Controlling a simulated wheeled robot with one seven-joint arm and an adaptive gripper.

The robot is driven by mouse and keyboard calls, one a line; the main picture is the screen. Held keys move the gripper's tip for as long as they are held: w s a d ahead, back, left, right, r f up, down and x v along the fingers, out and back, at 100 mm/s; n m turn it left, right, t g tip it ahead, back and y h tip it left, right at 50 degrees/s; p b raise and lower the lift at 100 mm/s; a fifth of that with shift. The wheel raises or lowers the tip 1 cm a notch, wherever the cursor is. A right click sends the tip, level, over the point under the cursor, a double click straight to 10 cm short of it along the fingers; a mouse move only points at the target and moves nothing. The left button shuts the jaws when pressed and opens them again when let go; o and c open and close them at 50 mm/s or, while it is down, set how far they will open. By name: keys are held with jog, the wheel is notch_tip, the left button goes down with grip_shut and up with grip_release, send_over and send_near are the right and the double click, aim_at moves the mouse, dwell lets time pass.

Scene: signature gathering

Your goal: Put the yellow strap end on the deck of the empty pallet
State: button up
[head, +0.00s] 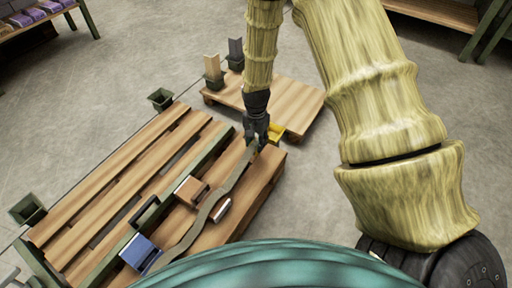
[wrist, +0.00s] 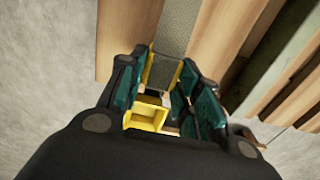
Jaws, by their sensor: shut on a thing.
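My gripper (head: 257,138) points down over the far right end of the large slatted wooden deck. It is shut on the yellow strap end (wrist: 146,117), whose yellow also shows beside the fingers in the head view (head: 277,131). In the wrist view the grey webbing strap (wrist: 178,25) runs from between the fingers across the wood. In the head view this strap (head: 237,172) lies slack over the deck back to a blue piece (head: 141,252). A smaller pallet (head: 290,97) with a bare deck stands just beyond my gripper. My fingers partly hide the yellow end.
The slatted deck (head: 108,172) has green metal rails and corner sockets. A pale post (head: 212,67) and a dark post (head: 235,52) stand in sockets by the smaller pallet.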

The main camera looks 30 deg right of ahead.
aim_at(256, 143)
jog(key=shift+f+b, duration=0.75)
jog(key=shift+f, duration=0.5)
jog(key=shift+f, duration=0.15)
jog(key=o, duration=1.1)
jog(key=shift+c, duration=0.2)
notch_tip(256, 143, up, 12)
jog(key=p, duration=0.7)
